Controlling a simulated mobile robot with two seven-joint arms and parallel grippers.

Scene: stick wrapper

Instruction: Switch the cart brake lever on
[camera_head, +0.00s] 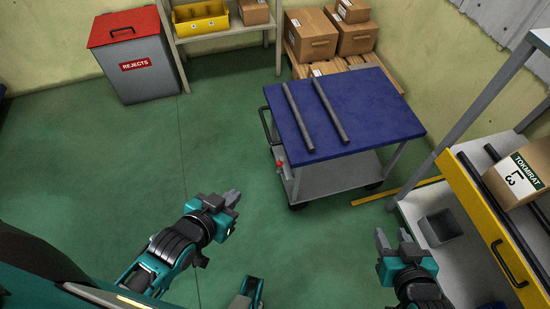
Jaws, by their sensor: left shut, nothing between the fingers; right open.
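The cart (370,100) has a blue top and a grey lower shelf, and stands on the green floor in the middle right. Its brake lever (280,164) seems to be the small red-tipped part low on the cart's left side, below the dark handle (265,122); it is too small to tell its position. My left gripper (234,197) is shut and empty, in front of and to the left of the lever, apart from it. My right gripper (393,239) is open and empty, in front of the cart on the right, apart from it.
Two dark bars (298,117) lie on the cart top. A grey rejects bin (140,70) with a red lid stands at the back left. A shelf unit with a yellow front (480,215) and a carton (520,175) is at the right. Open floor lies left of the cart.

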